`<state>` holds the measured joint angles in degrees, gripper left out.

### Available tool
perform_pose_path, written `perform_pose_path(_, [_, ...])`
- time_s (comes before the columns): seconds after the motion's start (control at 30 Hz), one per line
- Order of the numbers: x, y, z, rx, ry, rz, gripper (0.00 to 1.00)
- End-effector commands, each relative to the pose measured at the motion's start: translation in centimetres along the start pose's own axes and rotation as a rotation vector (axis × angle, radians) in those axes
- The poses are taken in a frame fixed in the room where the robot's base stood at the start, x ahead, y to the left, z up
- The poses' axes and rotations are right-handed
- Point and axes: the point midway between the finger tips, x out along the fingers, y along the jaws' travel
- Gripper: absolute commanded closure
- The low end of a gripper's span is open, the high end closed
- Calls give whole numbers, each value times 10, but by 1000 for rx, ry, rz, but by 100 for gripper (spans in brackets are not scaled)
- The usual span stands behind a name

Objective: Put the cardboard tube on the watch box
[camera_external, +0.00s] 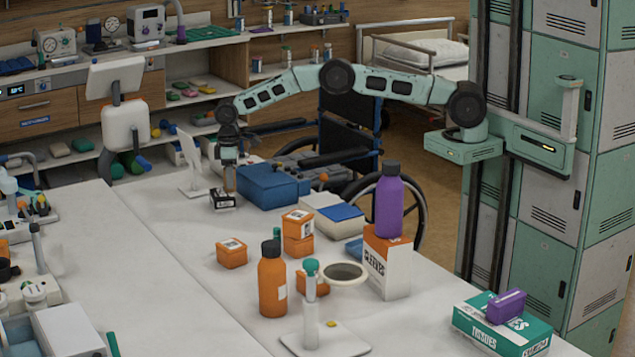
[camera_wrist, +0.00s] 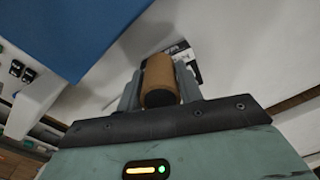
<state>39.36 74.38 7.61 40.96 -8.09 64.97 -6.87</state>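The cardboard tube (camera_wrist: 159,80) is a short brown cylinder with a dark end, between the two fingers of my gripper (camera_wrist: 158,88) in the wrist view. Both fingers lie against its sides. In the external view my gripper (camera_external: 229,180) points down over a small black and white box (camera_external: 222,200), which looks like the watch box. Part of this box (camera_wrist: 181,50) shows behind the tube in the wrist view; the rest is hidden. I cannot tell whether the tube touches it.
A blue box (camera_external: 268,187) stands just right of the small box. A white stand (camera_external: 192,165) is behind it at the left. Orange boxes (camera_external: 232,254), an orange bottle (camera_external: 272,283) and a purple bottle (camera_external: 389,205) stand nearer. The counter left of the orange boxes is clear.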

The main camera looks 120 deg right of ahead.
Motion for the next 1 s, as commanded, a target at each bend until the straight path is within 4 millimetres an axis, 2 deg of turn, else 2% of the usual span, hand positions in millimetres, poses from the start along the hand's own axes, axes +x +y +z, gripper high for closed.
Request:
perform_pose_path(0.03, [0,0,0,0,0,0,50])
perform_pose_path(0.07, [0,0,0,0,0,0,45])
perform_pose_path(0.33, [-1,0,0,0,0,0,45])
perform_pose_path(0.47, [-8,0,0,0,2,1,45])
perform_pose_path(1.0, [-108,0,-1,-1,2,1,45])
